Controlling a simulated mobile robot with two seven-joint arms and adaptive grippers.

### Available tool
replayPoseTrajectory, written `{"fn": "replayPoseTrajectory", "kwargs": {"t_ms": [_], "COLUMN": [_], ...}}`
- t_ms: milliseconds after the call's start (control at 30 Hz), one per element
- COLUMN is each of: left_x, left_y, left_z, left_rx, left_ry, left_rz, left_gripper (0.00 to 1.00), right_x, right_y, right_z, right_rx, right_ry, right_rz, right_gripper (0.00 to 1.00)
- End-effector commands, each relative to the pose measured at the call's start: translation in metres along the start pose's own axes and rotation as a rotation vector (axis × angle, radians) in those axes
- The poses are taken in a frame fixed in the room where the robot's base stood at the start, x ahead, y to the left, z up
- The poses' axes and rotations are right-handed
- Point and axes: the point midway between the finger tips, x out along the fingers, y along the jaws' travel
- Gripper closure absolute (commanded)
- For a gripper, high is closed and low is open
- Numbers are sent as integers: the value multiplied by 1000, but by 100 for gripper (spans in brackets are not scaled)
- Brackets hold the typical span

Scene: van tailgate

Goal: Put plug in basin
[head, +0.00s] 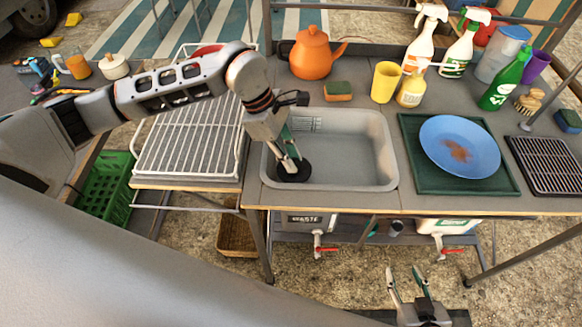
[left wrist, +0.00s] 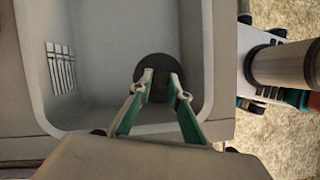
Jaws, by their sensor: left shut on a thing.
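The grey basin (head: 345,150) is set in the counter in the head view; its wall also shows in the left wrist view (left wrist: 110,60). My left gripper (head: 290,166) reaches down into the left front part of the basin. It is shut on the black round plug (head: 294,173), which is at or close to the basin floor; I cannot tell if it touches. In the left wrist view the plug (left wrist: 156,68) sits at the fingertips, partly hidden by them. My right gripper (head: 407,283) is low at the bottom of the head view, in front of the counter, with its fingers apart and empty.
A white wire rack (head: 190,140) stands left of the basin. A blue plate (head: 460,146) lies on a green tray (head: 425,170) to the right. An orange kettle (head: 311,55), a sponge (head: 338,91) and a yellow cup (head: 385,82) stand behind. The basin's right side is empty.

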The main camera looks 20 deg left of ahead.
Motion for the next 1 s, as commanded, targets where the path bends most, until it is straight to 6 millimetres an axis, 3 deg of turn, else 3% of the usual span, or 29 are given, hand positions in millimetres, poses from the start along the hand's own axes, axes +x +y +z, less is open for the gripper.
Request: {"fn": "replayPoseTrajectory", "kwargs": {"t_ms": [167, 433, 833, 867, 900, 1000], "left_x": [9, 42, 47, 47, 46, 46], "left_y": [0, 0, 0, 0, 0, 0], "left_z": [-4, -17, -20, -20, -19, -19], "left_rx": [-1, -1, 0, 0, 0, 0], "left_ry": [-1, -1, 0, 0, 0, 0], "left_rz": [0, -2, 1, 1, 1, 1], "left_gripper": [100, 100, 100, 77, 67, 66], "right_x": [0, -1, 1, 0, 0, 0], "right_y": [0, 0, 0, 0, 0, 0], "right_z": [0, -2, 1, 0, 0, 0], "right_rx": [0, 0, 0, 0, 0, 0], "right_ry": [0, 1, 1, 1, 1, 1], "right_rz": [0, 0, 0, 0, 0, 0], "right_gripper": [60, 60, 60, 60, 60, 60]}}
